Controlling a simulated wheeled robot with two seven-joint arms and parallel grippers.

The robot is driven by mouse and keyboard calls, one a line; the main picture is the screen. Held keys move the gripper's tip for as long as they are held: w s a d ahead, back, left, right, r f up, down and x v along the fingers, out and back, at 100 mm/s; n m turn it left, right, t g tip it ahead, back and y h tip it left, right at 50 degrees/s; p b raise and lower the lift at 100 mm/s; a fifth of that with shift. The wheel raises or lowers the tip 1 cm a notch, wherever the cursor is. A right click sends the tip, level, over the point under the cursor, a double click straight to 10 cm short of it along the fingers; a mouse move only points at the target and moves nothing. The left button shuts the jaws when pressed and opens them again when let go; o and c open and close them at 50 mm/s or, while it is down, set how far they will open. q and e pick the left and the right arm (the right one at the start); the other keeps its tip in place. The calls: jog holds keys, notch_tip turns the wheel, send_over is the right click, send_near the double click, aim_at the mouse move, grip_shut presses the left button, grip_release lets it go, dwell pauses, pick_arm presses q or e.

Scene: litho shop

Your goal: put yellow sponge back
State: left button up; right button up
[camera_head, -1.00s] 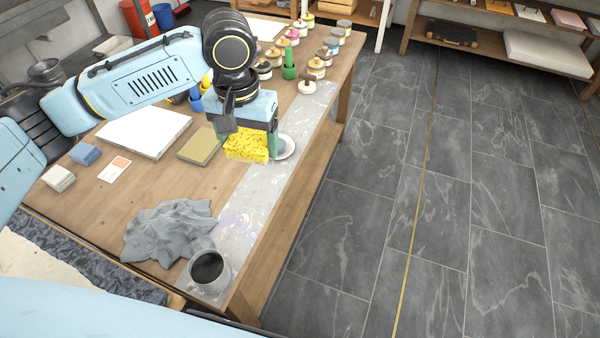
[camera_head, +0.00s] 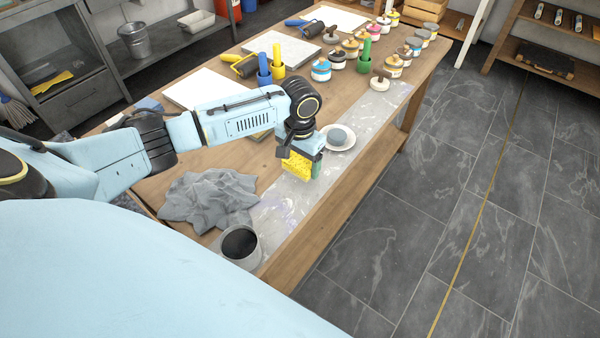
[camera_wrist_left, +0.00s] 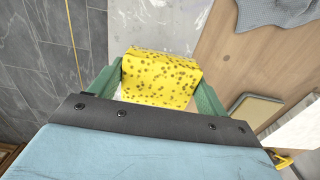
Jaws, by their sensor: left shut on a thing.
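The yellow sponge (camera_head: 298,165) with dark pores is in my left gripper (camera_head: 308,160), above the pale strip along the table's right side. In the left wrist view the sponge (camera_wrist_left: 160,78) sits between the two green fingers of the left gripper (camera_wrist_left: 160,84), which are shut on it from both sides. Part of the sponge is hidden by the gripper in the head view. A white saucer (camera_head: 351,144) with a grey-blue round thing (camera_head: 337,136) on it stands just behind and right of the gripper. My right gripper is not in view.
A crumpled grey cloth (camera_head: 208,200) and a grey cup with dark contents (camera_head: 240,246) are at the near end of the wooden table (camera_head: 318,228). Open tiled floor (camera_head: 455,190) lies to the right.

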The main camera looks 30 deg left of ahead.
aim_at(300, 170)
pick_arm(q)
notch_tip(300, 170, down, 4)
jog(key=shift+r+b, duration=0.1)
jog(key=shift+b, duration=0.4)
jog(key=o, duration=0.9)
